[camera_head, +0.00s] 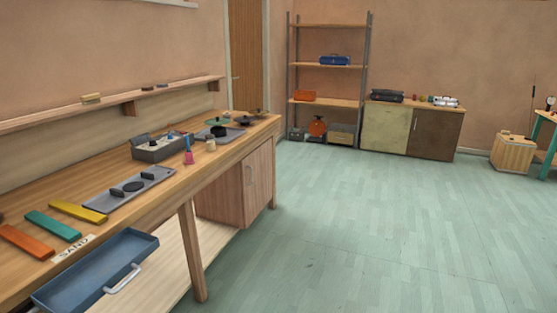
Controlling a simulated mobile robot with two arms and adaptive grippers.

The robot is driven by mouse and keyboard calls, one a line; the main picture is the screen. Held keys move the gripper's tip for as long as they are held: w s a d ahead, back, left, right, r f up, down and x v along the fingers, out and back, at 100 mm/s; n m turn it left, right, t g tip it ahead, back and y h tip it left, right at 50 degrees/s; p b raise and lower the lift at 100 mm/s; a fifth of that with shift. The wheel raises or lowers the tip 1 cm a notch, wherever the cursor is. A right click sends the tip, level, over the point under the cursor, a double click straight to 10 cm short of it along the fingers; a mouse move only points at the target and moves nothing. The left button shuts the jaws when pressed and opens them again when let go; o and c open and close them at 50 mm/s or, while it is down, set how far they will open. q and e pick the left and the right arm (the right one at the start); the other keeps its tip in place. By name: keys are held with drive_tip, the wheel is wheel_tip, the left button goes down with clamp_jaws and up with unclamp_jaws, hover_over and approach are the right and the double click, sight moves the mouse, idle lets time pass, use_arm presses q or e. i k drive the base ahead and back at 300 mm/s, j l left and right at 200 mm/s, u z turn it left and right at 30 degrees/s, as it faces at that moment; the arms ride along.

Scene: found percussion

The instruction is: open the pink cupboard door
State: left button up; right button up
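A pinkish wooden cupboard (220,193) stands under the far end of the long workbench. Its door (260,182) faces right toward the open floor and looks shut, flush with the cupboard. A small handle (250,174) shows near the left edge of the door face. Neither of my grippers is in view.
The workbench (175,196) runs along the left, with a wooden leg (192,250) in front of the cupboard. A blue drawer (95,268) juts out at the near left. Shelves (327,67) and a two-door cabinet (410,131) line the back wall. The green floor (370,230) is clear.

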sight(256, 166)
drive_tip(key=i+l+z, duration=0.3)
drive_tip(key=i, duration=0.75)
drive_tip(key=i+z, duration=0.3)
drive_tip(key=i, duration=0.75)
